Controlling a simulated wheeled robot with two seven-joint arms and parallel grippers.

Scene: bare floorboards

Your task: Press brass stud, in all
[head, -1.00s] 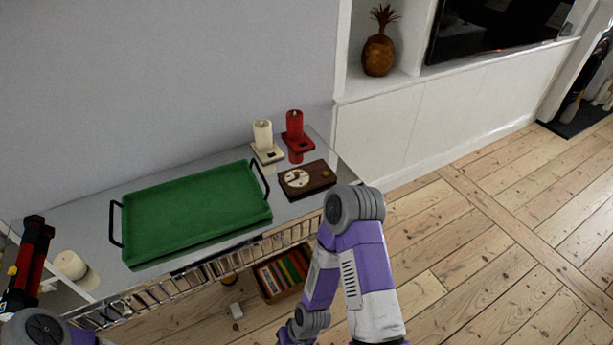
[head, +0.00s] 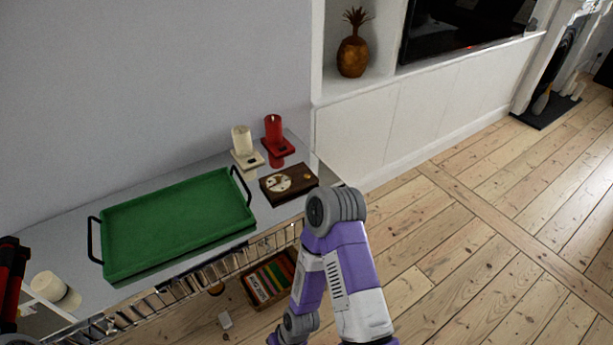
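A dark wooden block (head: 290,183) with a round white dial (head: 279,183) lies on the right end of the grey-topped console. A small brass stud (head: 307,177) shows on the block's right part, beside the dial. My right arm rises from the bottom with its bent joint just in front of the block. The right gripper is outside the picture. At the left edge a red and black piece is cut off by the frame; no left gripper fingers show.
A green tray (head: 178,222) with black handles fills the console's middle. A white candle (head: 48,286) stands at the left. A box of colourful items (head: 268,279) sits below.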

